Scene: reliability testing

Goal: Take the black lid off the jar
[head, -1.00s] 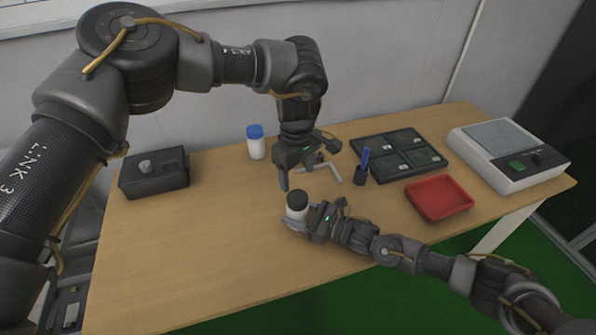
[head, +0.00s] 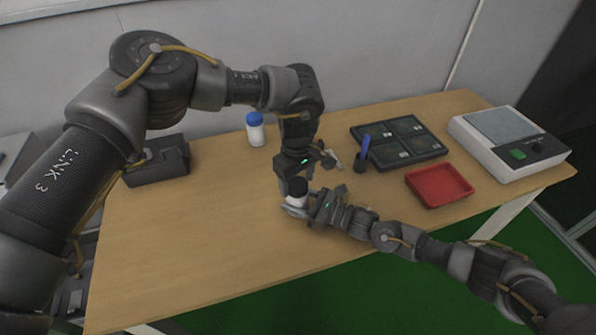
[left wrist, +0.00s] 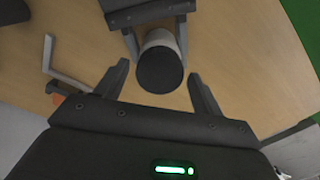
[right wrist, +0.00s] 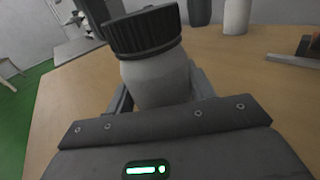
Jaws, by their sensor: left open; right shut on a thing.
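The white jar (head: 294,203) with its black lid (head: 297,187) is upright near the front of the table. My right gripper (right wrist: 160,92) is shut around the jar's white body (right wrist: 158,78), below the ribbed black lid (right wrist: 142,32). My left gripper (head: 298,180) points down over the lid, open. In the left wrist view, the round lid top (left wrist: 160,70) lies between the two spread fingers of the left gripper (left wrist: 160,88), with a gap on either side. The jar's far side is hidden.
A blue-capped white bottle (head: 255,130) stands behind the left gripper. A bent metal piece (left wrist: 64,70) lies close by. A holder with a blue pen (head: 361,160), a dark compartment tray (head: 398,142), a red tray (head: 438,187) and a scale (head: 505,138) are right. A dark box (head: 158,162) is left.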

